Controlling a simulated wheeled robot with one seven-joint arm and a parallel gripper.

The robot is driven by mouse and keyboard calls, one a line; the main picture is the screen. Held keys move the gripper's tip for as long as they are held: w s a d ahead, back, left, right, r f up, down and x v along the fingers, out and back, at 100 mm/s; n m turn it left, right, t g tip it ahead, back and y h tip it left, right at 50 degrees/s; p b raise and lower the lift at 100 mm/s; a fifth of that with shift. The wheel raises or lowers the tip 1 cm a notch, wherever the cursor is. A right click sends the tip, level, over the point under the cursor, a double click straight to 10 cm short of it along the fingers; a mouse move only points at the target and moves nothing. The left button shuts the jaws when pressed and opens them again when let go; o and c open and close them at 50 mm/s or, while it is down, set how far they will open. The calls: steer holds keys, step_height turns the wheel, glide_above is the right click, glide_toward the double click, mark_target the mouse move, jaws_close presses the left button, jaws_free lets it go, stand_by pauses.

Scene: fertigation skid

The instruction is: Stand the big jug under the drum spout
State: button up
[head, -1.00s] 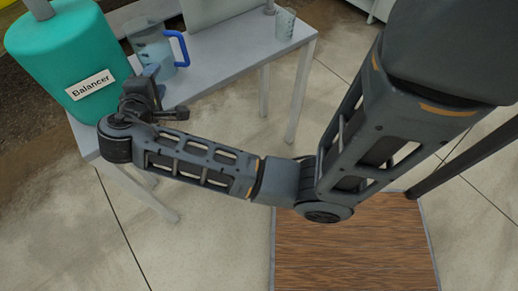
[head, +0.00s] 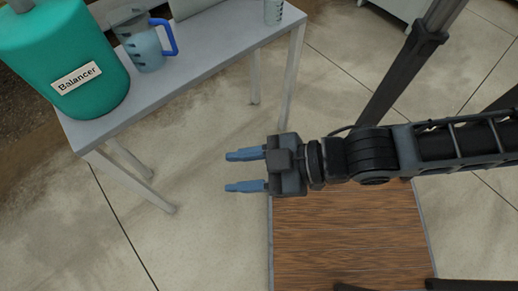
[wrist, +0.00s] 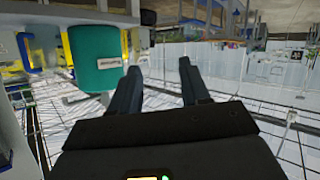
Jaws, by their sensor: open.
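The big jug (head: 146,50), clear with dark marks and a blue handle on its right, stands upright on the grey table in the head view. It is close to the right of the teal drum (head: 55,45) labelled "Balancer". The drum also shows in the wrist view (wrist: 101,45). I cannot make out the drum's spout. My gripper (head: 228,172) is open and empty, fingers pointing left, in front of the table and well apart from the jug. Its two fingers also show in the wrist view (wrist: 158,75), with nothing between them.
The grey table (head: 205,42) carries the drum and jug, plus a smaller clear beaker (head: 274,12) at its right end. A wood-grained panel (head: 345,240) lies below my arm. A dark post (head: 400,80) rises at the right. The pale floor (head: 190,235) before the table is clear.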

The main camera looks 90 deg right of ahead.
steer(key=s+r+m+t, duration=0.1)
steer(key=s+r, duration=0.2)
steer(key=r, duration=0.2)
steer(key=shift+d+r, duration=0.15)
steer(key=shift+r, duration=0.1)
